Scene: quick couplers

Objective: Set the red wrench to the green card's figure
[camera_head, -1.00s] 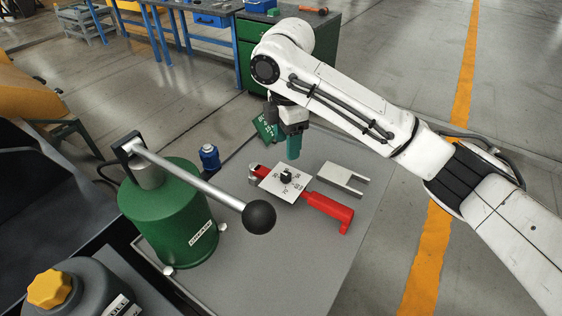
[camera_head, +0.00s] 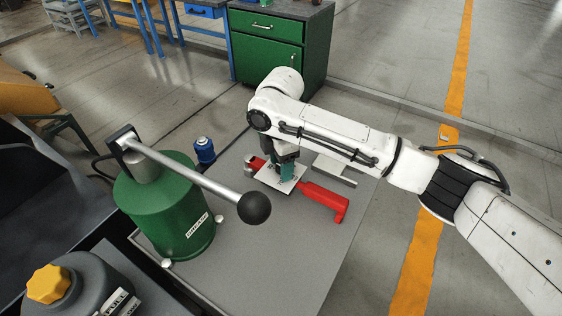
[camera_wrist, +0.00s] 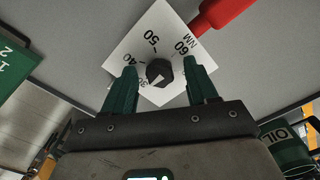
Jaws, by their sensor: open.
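The red wrench (camera_head: 322,199) lies on the grey table with a white dial plate (camera_head: 266,179) on it. In the wrist view the plate (camera_wrist: 150,40) shows 40, 50, 60 and NM around a black knob (camera_wrist: 159,72); I cannot clearly tell where the knob points. My gripper (camera_wrist: 160,70) is open, its green fingers on either side of the knob; contact with it is not clear. In the head view my gripper (camera_head: 287,176) is low over the plate and hides the knob. The green card (camera_wrist: 12,52) shows only partly in the wrist view, with 1 and 2 visible; my arm hides it in the head view.
A green drum (camera_head: 160,215) with a long lever ending in a black ball (camera_head: 254,207) stands left of the wrench. A blue bottle (camera_head: 205,152) stands behind the drum. A pale metal bracket (camera_head: 335,171) lies right of my gripper.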

